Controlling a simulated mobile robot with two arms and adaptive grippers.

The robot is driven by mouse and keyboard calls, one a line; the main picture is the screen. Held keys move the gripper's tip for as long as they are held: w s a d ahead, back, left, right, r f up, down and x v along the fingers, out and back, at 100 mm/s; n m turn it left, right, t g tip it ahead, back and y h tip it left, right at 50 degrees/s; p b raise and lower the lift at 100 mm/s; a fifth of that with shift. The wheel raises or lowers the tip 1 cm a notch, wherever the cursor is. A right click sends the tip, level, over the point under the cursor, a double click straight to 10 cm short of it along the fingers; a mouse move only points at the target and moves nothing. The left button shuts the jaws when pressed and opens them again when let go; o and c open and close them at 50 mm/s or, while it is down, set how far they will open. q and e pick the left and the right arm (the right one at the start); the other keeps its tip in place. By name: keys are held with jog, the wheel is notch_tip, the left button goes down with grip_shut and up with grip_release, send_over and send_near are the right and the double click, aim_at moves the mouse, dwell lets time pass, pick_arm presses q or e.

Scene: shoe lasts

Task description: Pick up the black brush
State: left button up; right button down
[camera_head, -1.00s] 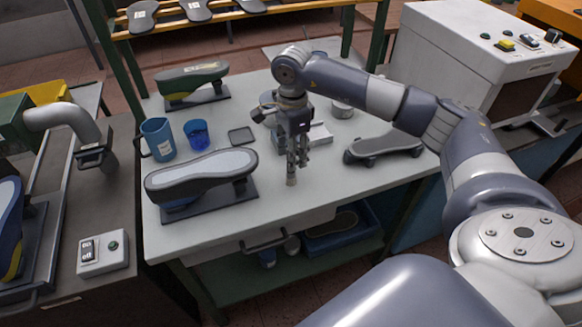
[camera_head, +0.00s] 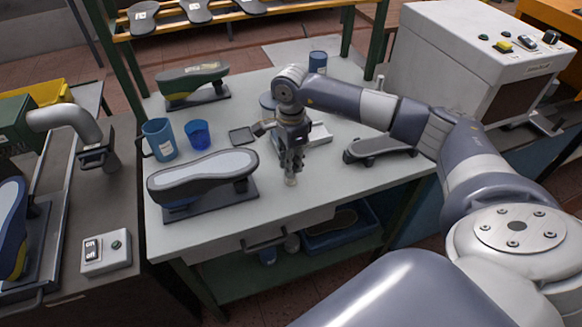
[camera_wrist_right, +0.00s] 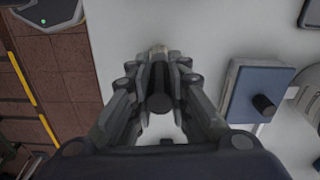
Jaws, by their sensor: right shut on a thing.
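My right gripper (camera_head: 291,165) points down over the front middle of the grey worktable (camera_head: 320,197). It is shut on the black brush, whose pale tip (camera_head: 290,180) shows just below the fingers in the head view. In the right wrist view the brush's dark round end (camera_wrist_right: 159,102) sits between the two fingers (camera_wrist_right: 158,90), with a lighter end beyond. The brush is roughly upright; the fingers hide most of it. I cannot tell whether its tip touches the table. My left gripper is not in view.
A shoe on a last (camera_head: 203,174) stands left of the gripper, with blue cups (camera_head: 197,135) behind it. A dark last-shaped stand (camera_head: 381,149) lies to the right. The table's front strip is clear.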

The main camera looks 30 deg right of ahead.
jog(key=shift+r, duration=0.2)
jog(key=shift+r+b, duration=0.25)
jog(key=shift+b, duration=0.1)
notch_tip(320, 180, up, 3)
jog(key=shift+w+f+b, duration=0.1)
jog(key=shift+f+b, duration=0.1)
jog(key=shift+b, duration=0.6)
jog(key=s+a+b, duration=0.2)
jog(key=s+a, duration=0.2)
jog(key=s, duration=0.3)
jog(key=s+a+r+b, duration=0.1)
jog(key=s+a+b, duration=0.1)
jog(key=s+a, duration=0.2)
jog(key=s, duration=0.2)
jog(key=shift+s+a+r, duration=0.3)
jog(key=shift+s+a, duration=0.05)
